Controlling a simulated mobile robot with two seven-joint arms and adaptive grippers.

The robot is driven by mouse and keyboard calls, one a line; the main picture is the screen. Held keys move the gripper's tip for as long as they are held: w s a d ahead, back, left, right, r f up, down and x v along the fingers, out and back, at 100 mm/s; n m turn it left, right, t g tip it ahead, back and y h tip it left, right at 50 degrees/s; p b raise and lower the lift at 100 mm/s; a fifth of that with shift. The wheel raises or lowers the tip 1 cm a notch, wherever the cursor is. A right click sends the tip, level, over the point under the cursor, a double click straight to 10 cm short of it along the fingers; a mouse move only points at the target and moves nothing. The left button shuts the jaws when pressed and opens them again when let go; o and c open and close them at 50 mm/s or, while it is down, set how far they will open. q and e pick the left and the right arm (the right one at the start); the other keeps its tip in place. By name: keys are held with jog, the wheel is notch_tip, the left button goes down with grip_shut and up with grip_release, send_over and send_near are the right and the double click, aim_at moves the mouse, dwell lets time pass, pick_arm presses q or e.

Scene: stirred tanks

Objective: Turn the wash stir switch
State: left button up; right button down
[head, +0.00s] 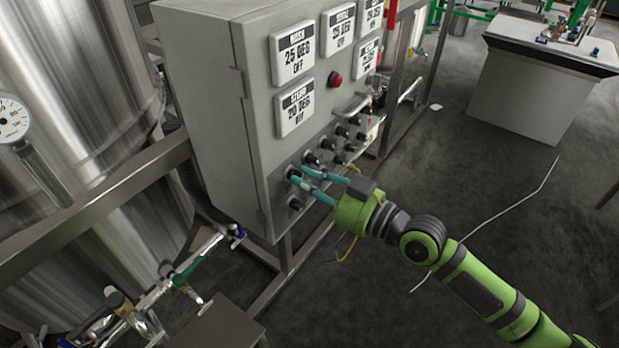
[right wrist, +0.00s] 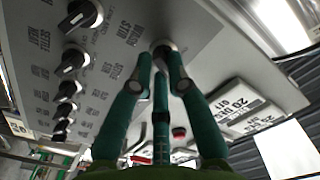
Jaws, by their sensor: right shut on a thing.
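In the right wrist view the fingertips (right wrist: 162,62) meet at this switch (right wrist: 163,45), whose round base shows and whose knob is mostly hidden. A label reading "WASH STIR" (right wrist: 130,36) is printed beside it. My left gripper is in neither view.
Other black switches (right wrist: 80,15) line the panel near the held one. White display plates (head: 294,54) and a red button (head: 336,79) sit above. A steel tank (head: 70,80) stands at left, and open floor lies at right.

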jog(key=shift+m, duration=0.6)
jog(key=c, duration=1.2)
grip_release()
jog(key=v, duration=1.2)
